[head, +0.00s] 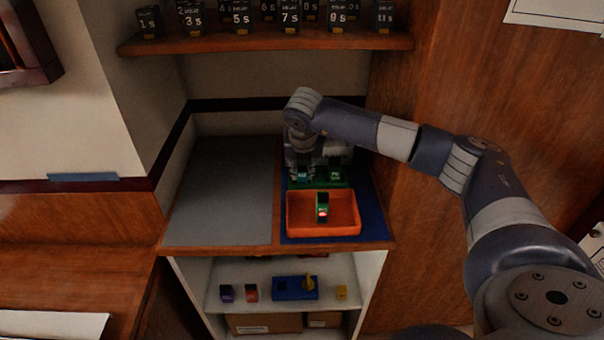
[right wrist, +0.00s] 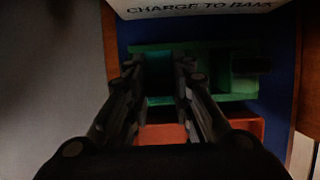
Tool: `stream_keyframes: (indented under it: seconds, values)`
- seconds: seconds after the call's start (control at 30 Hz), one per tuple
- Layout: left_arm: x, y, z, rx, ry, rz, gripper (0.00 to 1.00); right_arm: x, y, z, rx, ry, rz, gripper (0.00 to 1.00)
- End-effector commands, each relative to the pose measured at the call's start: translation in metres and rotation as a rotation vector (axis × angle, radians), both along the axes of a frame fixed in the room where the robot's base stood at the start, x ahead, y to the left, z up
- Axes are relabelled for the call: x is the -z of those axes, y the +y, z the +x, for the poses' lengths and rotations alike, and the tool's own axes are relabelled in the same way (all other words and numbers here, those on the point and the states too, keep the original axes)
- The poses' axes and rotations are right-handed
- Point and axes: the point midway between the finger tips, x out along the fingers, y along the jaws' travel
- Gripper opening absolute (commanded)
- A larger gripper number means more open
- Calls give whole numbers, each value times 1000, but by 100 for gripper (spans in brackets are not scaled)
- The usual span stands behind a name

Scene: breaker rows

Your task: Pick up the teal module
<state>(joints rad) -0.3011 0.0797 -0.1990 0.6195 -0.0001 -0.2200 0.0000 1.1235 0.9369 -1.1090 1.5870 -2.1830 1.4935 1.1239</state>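The teal module (head: 302,174) is at the left end of a green holder (head: 319,184) at the back of the blue mat. A dark green module (head: 335,174) is at its right end. My right gripper (head: 302,163) reaches down over the teal module. In the right wrist view, its fingers (right wrist: 160,80) are partly closed on both sides of the teal module (right wrist: 159,98), which fills the gap between them. The fingers hide much of it, and I cannot tell whether it is raised. My left gripper is not in view.
An orange tray (head: 300,228) with a green module (head: 322,207) stands in front of the holder. A grey surface (head: 228,185) at the left is clear. An upper shelf (head: 270,42) holds several dark numbered blocks. A lower shelf holds small modules and a blue holder (head: 291,292).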

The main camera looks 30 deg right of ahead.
Motion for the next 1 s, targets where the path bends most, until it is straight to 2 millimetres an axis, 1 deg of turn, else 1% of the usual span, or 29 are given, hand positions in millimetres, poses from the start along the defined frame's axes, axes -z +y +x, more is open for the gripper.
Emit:
stream_keyframes:
  seconds: [0.33,0.5,0.67,0.9,1.0]
  values:
    - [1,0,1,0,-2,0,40,-1,0,1,0,-1,0,0]
    - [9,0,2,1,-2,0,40,-7,4,3,-1,-3,1,0]
    - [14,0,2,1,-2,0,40,-30,4,3,1,-5,0,0]
    - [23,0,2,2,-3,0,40,-73,4,3,0,-6,2,0]
    - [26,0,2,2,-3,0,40,-69,24,14,-5,0,2,0]
